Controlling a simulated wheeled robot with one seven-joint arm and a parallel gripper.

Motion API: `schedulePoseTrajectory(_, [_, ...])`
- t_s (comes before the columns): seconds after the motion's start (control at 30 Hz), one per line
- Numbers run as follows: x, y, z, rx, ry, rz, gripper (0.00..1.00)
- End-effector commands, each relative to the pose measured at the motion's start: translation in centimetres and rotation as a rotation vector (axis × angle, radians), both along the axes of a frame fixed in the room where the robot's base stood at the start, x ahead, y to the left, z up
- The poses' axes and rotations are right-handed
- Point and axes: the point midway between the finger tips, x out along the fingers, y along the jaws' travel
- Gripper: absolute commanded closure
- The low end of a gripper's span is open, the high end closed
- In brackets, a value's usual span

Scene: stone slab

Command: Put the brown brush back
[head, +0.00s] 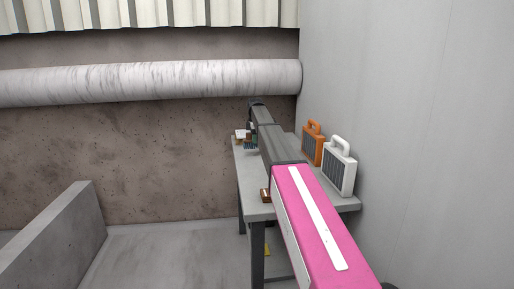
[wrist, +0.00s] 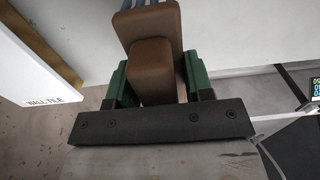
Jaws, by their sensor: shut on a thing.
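In the wrist view the brown brush (wrist: 150,28) sits between the green fingers of my gripper (wrist: 158,80). The fingers are shut on its brown body, one on each side. Blue-grey bristles or ribs show beyond it at the top edge of the picture. In the head view my arm reaches over the grey table toward its far end. The gripper and the brush are too small and partly covered there to make out clearly. I cannot tell whether the brush touches anything below it.
The grey table (head: 256,212) stands beside the right wall. An orange case (head: 313,149) and a white case (head: 339,172) stand on its right side. A small brown item (head: 265,195) lies near its left edge. A box marked WALL TILE (wrist: 38,75) is left in the wrist view.

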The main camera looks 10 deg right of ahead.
Motion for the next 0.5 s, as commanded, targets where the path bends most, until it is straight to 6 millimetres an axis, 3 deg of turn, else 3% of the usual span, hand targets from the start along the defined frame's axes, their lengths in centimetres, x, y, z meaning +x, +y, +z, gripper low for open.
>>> schedulePoseTrajectory(0.27, [0.4,-1.1,-1.4,0.0,0.0,0.0,0.75])
schedulePoseTrajectory(0.5, [0.4,-1.0,-4.5,0.0,0.0,0.0,0.75])
